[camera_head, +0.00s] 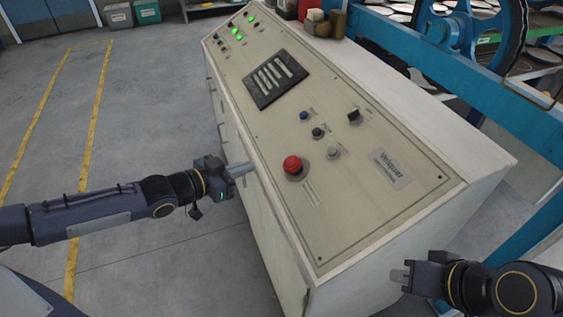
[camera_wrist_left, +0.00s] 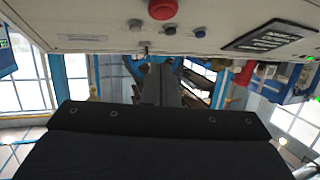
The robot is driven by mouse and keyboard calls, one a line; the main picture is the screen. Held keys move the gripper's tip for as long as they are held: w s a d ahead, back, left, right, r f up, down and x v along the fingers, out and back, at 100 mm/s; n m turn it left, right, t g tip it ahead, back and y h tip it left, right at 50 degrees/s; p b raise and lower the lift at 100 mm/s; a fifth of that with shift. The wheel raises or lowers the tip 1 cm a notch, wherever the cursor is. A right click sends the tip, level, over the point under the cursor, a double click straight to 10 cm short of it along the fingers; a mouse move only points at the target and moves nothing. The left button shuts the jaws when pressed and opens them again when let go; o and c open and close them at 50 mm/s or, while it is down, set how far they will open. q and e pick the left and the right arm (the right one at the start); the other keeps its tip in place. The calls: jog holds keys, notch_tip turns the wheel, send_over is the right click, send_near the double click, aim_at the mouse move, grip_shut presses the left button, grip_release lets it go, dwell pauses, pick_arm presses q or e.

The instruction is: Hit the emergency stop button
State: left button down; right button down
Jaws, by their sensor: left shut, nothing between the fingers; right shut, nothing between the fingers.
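The red emergency stop button (camera_head: 292,165) is a round mushroom head on the sloped beige control panel (camera_head: 245,95), near its lower front edge. It also shows in the left wrist view (camera_wrist_left: 162,9) at the top edge, partly cut off. My left gripper (camera_head: 240,170) is shut and empty at the panel's left edge, to the left of the button and apart from it. Its dark fingers (camera_wrist_left: 160,85) show in the left wrist view. My right gripper (camera_head: 400,276) is shut and empty, right of the cabinet's near end and away from the button.
Near the button are a blue button (camera_head: 304,115), a black knob (camera_head: 318,132), a grey knob (camera_head: 333,153) and a black switch (camera_head: 353,115). A dark slotted plate (camera_head: 263,79) lies further up. Blue machine framing (camera_head: 450,80) stands behind. The floor at left is clear.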

pick_arm(q)
jog(key=b, duration=0.5)
send_near(294, 159)
jog(key=w+d, duration=0.3)
jog(key=shift+w+d+f, duration=0.1)
jog(key=shift+d+f, duration=0.45)
jog(key=shift+f, duration=0.15)
